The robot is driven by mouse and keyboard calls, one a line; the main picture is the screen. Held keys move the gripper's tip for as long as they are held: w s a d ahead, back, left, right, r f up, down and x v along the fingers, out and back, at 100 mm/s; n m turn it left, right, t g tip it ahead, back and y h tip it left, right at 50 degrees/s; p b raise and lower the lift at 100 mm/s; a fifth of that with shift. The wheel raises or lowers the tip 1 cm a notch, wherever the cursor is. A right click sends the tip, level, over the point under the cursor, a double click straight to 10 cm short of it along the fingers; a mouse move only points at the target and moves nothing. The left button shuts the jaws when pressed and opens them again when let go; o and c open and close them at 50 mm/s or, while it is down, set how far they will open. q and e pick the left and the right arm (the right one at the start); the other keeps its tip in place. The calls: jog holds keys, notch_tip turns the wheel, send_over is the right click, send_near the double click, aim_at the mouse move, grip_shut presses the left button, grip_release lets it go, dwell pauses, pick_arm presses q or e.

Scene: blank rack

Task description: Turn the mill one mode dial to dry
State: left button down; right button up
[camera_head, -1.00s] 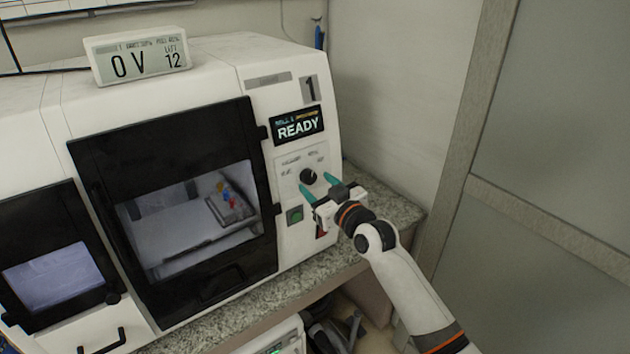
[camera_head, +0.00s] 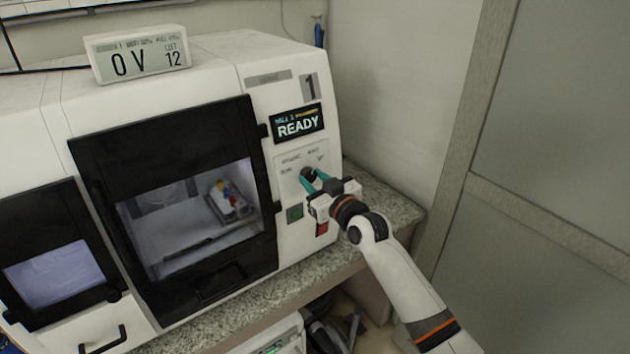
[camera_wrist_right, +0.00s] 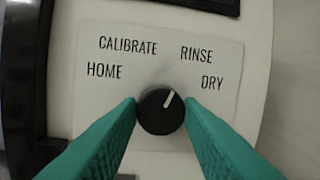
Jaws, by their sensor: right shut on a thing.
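The mode dial (camera_wrist_right: 161,111) is a round black knob on mill one's white front panel (camera_head: 306,172), below the READY screen (camera_head: 298,124). In the right wrist view its white mark points up and slightly right, roughly toward RINSE (camera_wrist_right: 196,55). The DRY label (camera_wrist_right: 212,82) sits further right and lower. My right gripper (camera_head: 316,182) has its two teal fingers on either side of the dial, shut on it; in the right wrist view the fingertips (camera_wrist_right: 160,113) touch its left and right edges. My left gripper is out of view.
A green button (camera_head: 295,213) and a red switch (camera_head: 322,228) sit below the dial. The mill's black-framed door (camera_head: 160,128) is at the left. A small display reading 0 V (camera_head: 137,55) stands on top. A granite counter (camera_head: 385,205) runs underneath.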

jog(key=m+p, duration=0.1)
jog(key=m, duration=0.1)
jog(key=m+p, duration=0.1)
jog(key=shift+a+r+m+h+p, duration=0.1)
jog(key=shift+r+m+h+p, duration=0.1)
jog(key=shift+m+h+p, duration=0.6)
jog(key=shift+m+p, duration=1.1)
jog(key=shift+m, duration=0.9)
jog(key=shift+f, duration=0.1)
jog(key=o, duration=1)
jog(key=b+v, duration=0.1)
jog(key=v, duration=1.1)
